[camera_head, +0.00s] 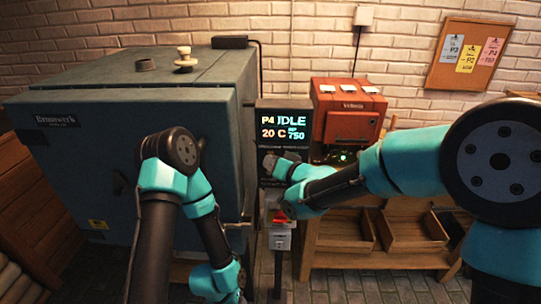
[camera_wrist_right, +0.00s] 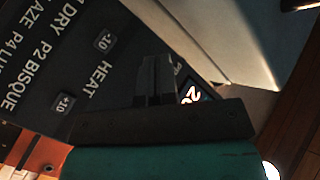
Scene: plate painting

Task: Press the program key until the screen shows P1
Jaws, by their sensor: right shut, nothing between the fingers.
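The controller screen (camera_head: 282,127) on the dark control panel reads P4, IDLE, 20 C and SP 750. My right gripper (camera_head: 268,163) is in front of the panel just below the screen, and its fingers are shut and empty. In the right wrist view the shut fingers (camera_wrist_right: 157,72) lie over the panel, beside a +10 key (camera_wrist_right: 64,103) and a -10 key (camera_wrist_right: 104,41). A corner of the lit screen (camera_wrist_right: 190,93) shows there too. I cannot make out the program key, and whether the fingertips touch the panel is unclear. My left gripper is out of view.
A large blue-grey kiln (camera_head: 90,150) stands left of the panel. A red switch (camera_head: 281,216) and a grey box (camera_head: 280,241) sit below the panel. A red machine (camera_head: 347,108) and wooden bench (camera_head: 375,257) stand to the right.

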